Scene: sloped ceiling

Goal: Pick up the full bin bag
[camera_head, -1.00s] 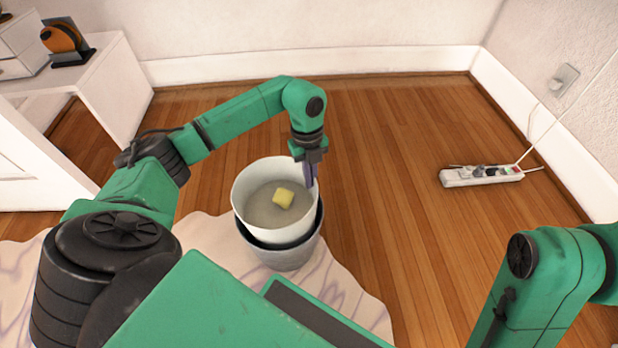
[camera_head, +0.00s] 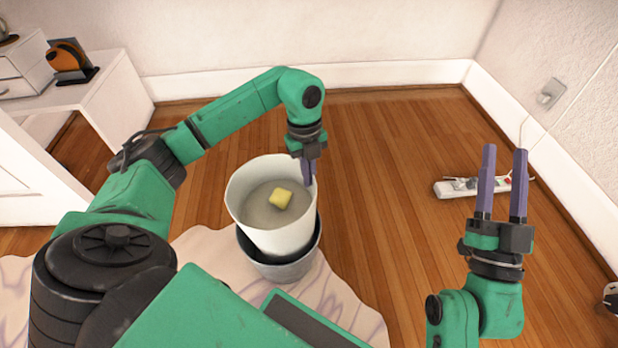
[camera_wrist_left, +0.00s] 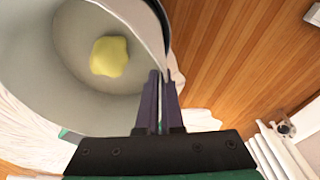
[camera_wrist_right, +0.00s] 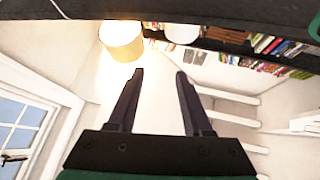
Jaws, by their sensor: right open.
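The bin bag (camera_head: 278,241) is a white, open-topped liner with a yellow lump (camera_head: 281,199) inside. It stands tilted and partly raised in a grey bin (camera_head: 283,270), whose dark inside shows below the bag. My left gripper (camera_head: 309,182) is shut on the bag's right rim. In the left wrist view the fingers (camera_wrist_left: 160,75) are close together at the wall of the bag (camera_wrist_left: 130,15). My right gripper (camera_head: 505,150) is open and empty, with its fingers pointing up, well to the right of the bin.
A pale rug (camera_head: 330,290) lies under and around the bin. A white power strip (camera_head: 455,188) lies on the wooden floor near the right wall, behind my right gripper. A white desk (camera_head: 110,92) stands at the left. The floor between the bin and the power strip is clear.

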